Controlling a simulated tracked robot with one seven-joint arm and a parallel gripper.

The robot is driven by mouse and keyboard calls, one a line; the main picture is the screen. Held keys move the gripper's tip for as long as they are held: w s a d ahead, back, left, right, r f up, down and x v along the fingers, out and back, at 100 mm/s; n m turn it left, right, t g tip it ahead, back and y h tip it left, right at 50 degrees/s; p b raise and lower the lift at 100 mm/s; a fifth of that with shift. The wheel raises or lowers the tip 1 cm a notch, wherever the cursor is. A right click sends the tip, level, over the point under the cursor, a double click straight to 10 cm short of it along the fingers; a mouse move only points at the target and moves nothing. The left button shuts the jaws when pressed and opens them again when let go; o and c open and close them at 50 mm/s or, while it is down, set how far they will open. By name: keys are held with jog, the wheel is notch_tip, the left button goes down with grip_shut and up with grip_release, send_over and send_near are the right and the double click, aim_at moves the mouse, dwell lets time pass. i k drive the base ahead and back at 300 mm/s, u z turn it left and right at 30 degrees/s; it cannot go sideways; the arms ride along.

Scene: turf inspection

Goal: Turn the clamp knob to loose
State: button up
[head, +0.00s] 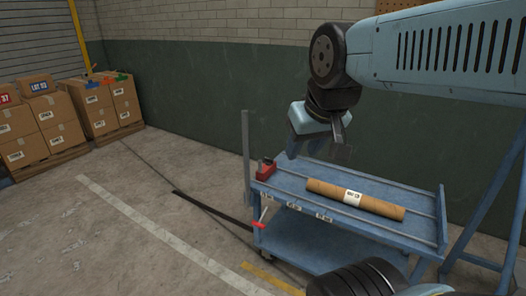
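A red clamp part with a dark piece (265,170) sits at the left end of the blue cart's (425,214) top. A red handle (258,224) shows lower, at the cart's front left corner, below a thin pale rod. I cannot tell which of these is the clamp knob, nor its setting. My gripper (306,153) hangs above the back left of the cart, right of the red clamp part and apart from it in the picture. Its fingers point down with a gap between them, and nothing shows in it. A brown tube with a white label (380,204) lies on the cart top.
An upright grey post (246,150) stands at the cart's left end. Stacked cartons (40,125) on pallets stand at the far left. A green and grey wall (200,90) runs behind the cart.

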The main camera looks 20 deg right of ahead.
aim_at(268, 162)
jog(key=i, duration=1.15)
jog(key=u, duration=0.05)
